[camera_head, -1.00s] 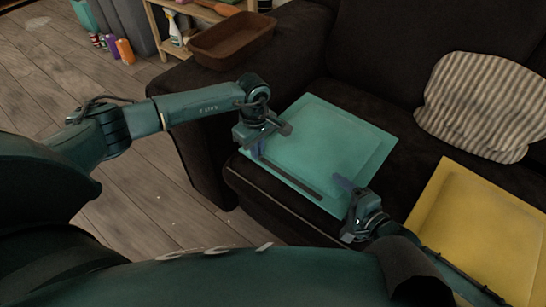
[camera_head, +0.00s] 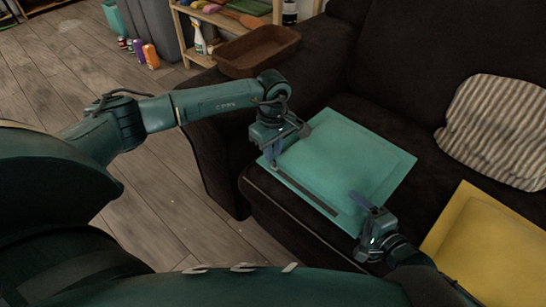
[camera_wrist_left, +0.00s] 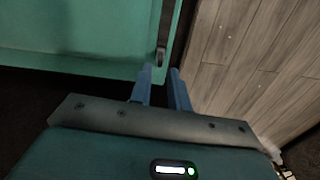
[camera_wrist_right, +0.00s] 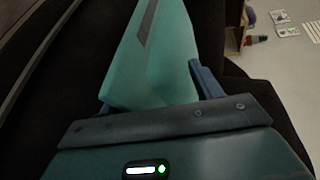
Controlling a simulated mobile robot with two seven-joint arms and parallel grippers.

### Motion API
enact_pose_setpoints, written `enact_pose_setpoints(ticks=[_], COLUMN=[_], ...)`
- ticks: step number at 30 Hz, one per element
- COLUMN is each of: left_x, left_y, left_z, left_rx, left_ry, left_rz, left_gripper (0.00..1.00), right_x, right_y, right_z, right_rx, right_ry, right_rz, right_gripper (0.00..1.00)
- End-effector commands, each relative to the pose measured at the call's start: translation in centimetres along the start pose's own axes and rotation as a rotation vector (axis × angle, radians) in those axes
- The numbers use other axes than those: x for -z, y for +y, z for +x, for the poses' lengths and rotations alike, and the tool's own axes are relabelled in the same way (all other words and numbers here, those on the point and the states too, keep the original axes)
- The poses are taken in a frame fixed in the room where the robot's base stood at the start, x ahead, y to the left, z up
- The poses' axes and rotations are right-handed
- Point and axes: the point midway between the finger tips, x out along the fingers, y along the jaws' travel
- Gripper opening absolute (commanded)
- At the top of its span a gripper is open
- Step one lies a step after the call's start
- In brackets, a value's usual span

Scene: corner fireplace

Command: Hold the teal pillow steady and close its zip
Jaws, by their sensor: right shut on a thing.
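The teal pillow (camera_head: 350,150) lies flat on the dark sofa seat, with a dark zip strip (camera_head: 310,196) along its front edge. The strip also shows in the right wrist view (camera_wrist_right: 148,20). My left gripper (camera_head: 270,162) is over the pillow's left corner, fingers pointing down. My right gripper (camera_head: 358,198) is shut on the pillow's near right corner (camera_wrist_right: 150,85). How far the zip is closed cannot be told.
A yellow pillow (camera_head: 490,250) lies to the right on the sofa (camera_head: 405,95), and a striped cushion (camera_head: 500,130) leans at the back. A brown basket (camera_head: 258,50) sits on the armrest. Wooden floor (camera_head: 140,210) is open to the left.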

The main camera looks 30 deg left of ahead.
Motion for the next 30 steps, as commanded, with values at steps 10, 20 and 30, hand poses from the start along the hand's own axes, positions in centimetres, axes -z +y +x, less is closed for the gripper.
enact_pose_setpoints(ticks=[10, 20, 30], left_x=[0.1, 0.1, 0.1], left_y=[0.1, 0.0, 0.0], left_z=[-6.9, -8.4, -8.4], left_rx=[-0.004, 0.0, 0.0], left_ry=[0.002, 0.001, 0.001], left_rz=[0.0, 0.0, 0.0], left_gripper=[0.18, 0.18, 0.18], right_x=[0.1, 0.0, -0.1], right_y=[0.4, 0.4, 0.3], right_z=[-0.1, -0.1, 0.0], right_rx=[-0.009, -0.009, -0.008], right_ry=[0.001, 0.0, 0.0], right_rz=[0.004, 0.005, 0.005], right_gripper=[0.3, 0.3, 0.72])
